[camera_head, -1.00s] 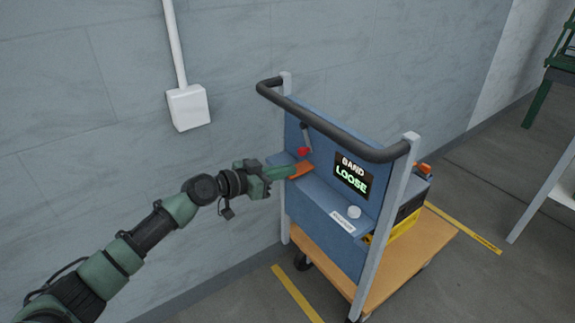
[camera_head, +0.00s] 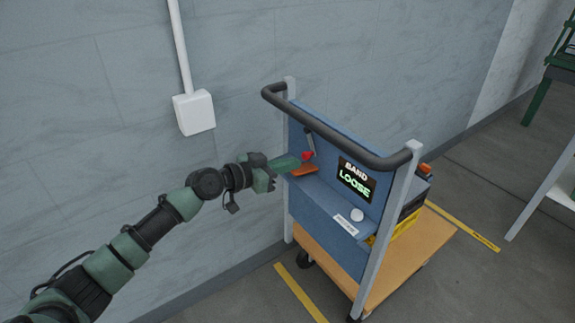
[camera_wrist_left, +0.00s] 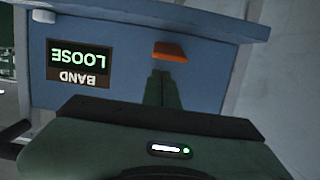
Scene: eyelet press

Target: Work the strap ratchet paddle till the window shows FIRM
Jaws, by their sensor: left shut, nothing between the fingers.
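The window (camera_head: 356,178) on the blue cart panel reads BAND LOOSE in the head view. It shows upside down in the left wrist view (camera_wrist_left: 80,62). An orange paddle (camera_head: 304,171) sticks out from the panel left of the window; its end also shows in the left wrist view (camera_wrist_left: 170,51). In the wrist view the fingertips (camera_wrist_left: 161,76) lie just short of the paddle; contact cannot be told. My right gripper is not in view.
The cart has a dark push handle (camera_head: 335,130), grey posts and a wooden deck (camera_head: 405,262). A white round knob (camera_head: 357,215) sits on its ledge. A white wall box (camera_head: 194,112) is at left. Floor at the front right is clear.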

